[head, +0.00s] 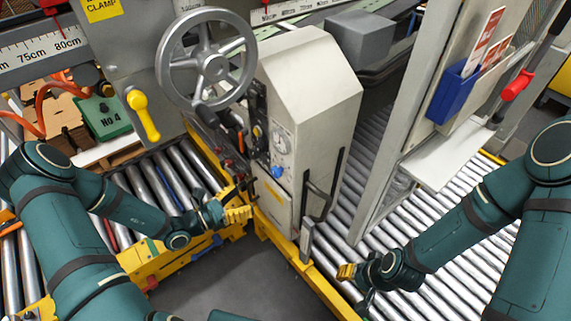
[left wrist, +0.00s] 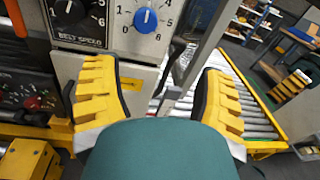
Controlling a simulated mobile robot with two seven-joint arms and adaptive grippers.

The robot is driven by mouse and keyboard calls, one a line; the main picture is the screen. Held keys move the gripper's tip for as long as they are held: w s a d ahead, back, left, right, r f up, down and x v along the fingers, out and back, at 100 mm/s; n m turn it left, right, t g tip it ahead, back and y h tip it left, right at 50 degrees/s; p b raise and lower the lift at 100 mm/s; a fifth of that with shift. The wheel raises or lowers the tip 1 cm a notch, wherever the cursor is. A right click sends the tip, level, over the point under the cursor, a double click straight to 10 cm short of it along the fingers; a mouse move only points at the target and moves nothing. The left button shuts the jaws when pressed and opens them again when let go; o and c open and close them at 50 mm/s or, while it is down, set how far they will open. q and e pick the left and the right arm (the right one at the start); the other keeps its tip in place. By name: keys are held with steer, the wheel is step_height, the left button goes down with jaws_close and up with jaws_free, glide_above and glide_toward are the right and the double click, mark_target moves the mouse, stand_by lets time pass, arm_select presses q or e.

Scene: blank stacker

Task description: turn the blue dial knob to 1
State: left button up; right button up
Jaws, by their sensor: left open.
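The blue dial knob (head: 278,171) sits low on the grey machine's control face, under a round white gauge. In the left wrist view the knob (left wrist: 146,19) is near the top, on a white plate with printed numbers around it. Which number it points to is not clear. My left gripper (head: 238,214) is in front of the machine, below and left of the knob. Its yellow fingers (left wrist: 155,70) are spread apart with nothing between them, and the knob lies beyond them, untouched. My right gripper (head: 346,272) is over the rollers at the lower right; its opening is not clear.
A large handwheel (head: 206,60) stands above and left of the knob. Small levers and knobs crowd the panel's left side. Yellow rails and roller conveyors (head: 440,285) flank the machine. Open floor lies in front.

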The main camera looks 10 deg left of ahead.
mark_target(273, 174)
arm_select(q)
steer(key=shift+n+t+y, duration=0.4)
steer(key=shift+n+t, duration=0.2)
steer(key=x, duration=0.4)
steer(key=b+x, duration=0.1)
steer(key=x, duration=0.4)
steer(key=w+a+x, duration=0.1)
steer(key=x, duration=0.3)
steer(key=shift+w+r, duration=0.15)
steer(key=shift+r, duration=0.15)
steer(key=c, duration=1.2)
